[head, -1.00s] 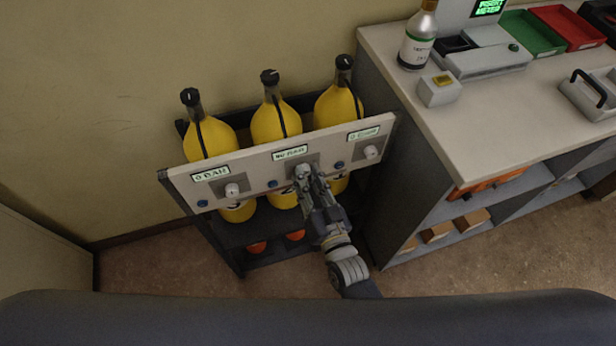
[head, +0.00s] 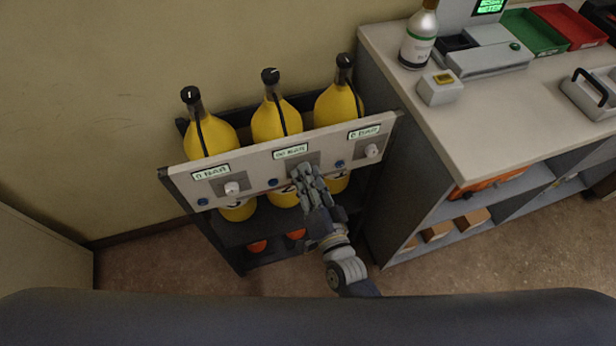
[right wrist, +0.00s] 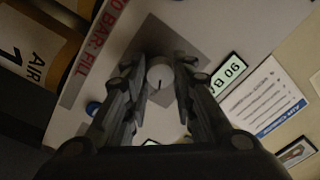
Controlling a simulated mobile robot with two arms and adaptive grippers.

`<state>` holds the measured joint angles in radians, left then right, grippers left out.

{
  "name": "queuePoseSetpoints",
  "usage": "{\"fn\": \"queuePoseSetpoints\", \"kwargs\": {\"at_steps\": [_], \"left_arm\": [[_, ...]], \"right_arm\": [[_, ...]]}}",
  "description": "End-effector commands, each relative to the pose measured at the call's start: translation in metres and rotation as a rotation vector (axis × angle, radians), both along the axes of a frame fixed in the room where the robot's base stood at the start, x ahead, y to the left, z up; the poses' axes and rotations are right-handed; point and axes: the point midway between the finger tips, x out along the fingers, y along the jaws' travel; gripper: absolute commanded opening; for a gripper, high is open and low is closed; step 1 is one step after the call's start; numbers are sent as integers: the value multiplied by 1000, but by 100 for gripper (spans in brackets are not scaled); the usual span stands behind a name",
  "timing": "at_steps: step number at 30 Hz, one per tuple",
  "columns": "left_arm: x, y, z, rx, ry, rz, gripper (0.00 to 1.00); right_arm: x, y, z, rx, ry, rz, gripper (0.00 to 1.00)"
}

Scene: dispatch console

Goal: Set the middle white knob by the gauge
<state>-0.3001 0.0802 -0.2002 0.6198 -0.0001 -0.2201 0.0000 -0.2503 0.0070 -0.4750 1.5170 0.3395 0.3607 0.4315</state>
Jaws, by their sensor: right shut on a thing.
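The middle white knob (right wrist: 160,73) sits on a grey square plate in the right wrist view, with a dark mark on its face. My right gripper (right wrist: 160,88) is shut on it, one finger on each side. In the head view my right gripper (head: 307,174) covers this knob on the pale panel (head: 240,166). The middle gauge (head: 290,152) is a lit display above it. In the right wrist view the gauge (right wrist: 231,75) reads 90 and a B, the rest cut off by a finger. My left gripper is not in view.
A left white knob (head: 232,188) and a right white knob (head: 371,151) sit on the same panel, with blue buttons. Yellow bottles (head: 275,122) stand behind it. A counter (head: 450,140) with a bottle (head: 418,40) is close at the right.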

Motion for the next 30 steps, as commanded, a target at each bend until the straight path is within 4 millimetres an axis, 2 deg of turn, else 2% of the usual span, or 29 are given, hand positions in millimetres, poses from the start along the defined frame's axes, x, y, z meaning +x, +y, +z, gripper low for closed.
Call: {"fn": "queuePoseSetpoints", "kwargs": {"at_steps": [9,10,12,13,23,26,30], "left_arm": [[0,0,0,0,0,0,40],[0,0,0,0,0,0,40],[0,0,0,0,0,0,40],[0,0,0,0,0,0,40],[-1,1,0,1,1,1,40],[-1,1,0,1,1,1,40],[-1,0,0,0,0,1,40]], "right_arm": [[-1,0,-2,0,5,2,0],[-1,0,-2,0,5,2,26],[-1,0,-2,0,5,2,42],[-1,0,-2,1,4,1,45],[-1,0,-1,0,2,1,45],[-8,-3,-2,0,4,1,45],[-31,-10,-4,-1,6,2,45]]}}
